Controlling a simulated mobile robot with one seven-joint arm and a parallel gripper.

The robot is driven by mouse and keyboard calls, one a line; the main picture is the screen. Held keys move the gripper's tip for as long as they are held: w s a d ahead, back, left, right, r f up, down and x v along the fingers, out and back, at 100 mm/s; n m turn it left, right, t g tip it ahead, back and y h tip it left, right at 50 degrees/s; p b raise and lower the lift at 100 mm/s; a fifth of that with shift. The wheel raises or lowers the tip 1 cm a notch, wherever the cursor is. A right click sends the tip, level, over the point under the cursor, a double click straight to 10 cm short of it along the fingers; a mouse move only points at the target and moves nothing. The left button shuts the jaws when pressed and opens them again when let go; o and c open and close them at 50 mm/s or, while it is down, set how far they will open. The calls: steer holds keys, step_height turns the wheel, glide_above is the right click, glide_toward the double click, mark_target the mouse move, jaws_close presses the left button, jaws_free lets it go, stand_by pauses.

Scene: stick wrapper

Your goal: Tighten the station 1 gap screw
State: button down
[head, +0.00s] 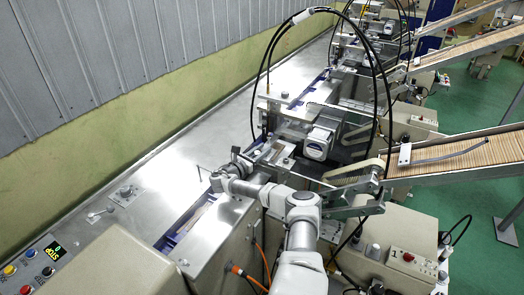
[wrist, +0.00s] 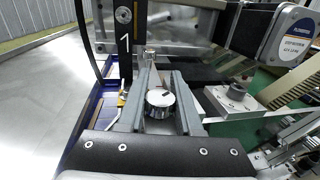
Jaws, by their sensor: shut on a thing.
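The station 1 gap screw shows in the wrist view as a round silver knob (wrist: 160,98) with a dark mark on its top face. It sits between the two grey fingers of my gripper (wrist: 161,80), which are shut on its sides. A black post marked "1" (wrist: 124,38) stands just beyond, to the left. In the head view my gripper (head: 246,160) is at the near machine's steel top, and the screw is too small or hidden to make out there.
A boxy unit with a blue-and-white label (head: 318,143) and black hoses (head: 262,75) are close by. A stick-filled conveyor (head: 450,155) runs right. The control panel (head: 38,268) shows STOP. The steel deck (head: 165,150) is mostly clear.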

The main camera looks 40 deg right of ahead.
steer(key=c, duration=0.6)
jaws_free()
steer(key=shift+s+a+b, duration=0.2)
steer(key=shift+a+b, duration=0.05)
steer(key=shift+a, duration=1.75)
steer(key=shift+s+a+b, duration=0.2)
steer(key=shift+s+a, duration=0.05)
steer(key=shift+a, duration=1.7)
steer(key=shift+s+a+b, duration=0.2)
steer(key=shift+a+b, duration=0.05)
steer(key=shift+a, duration=1.75)
steer(key=shift+r, duration=0.1)
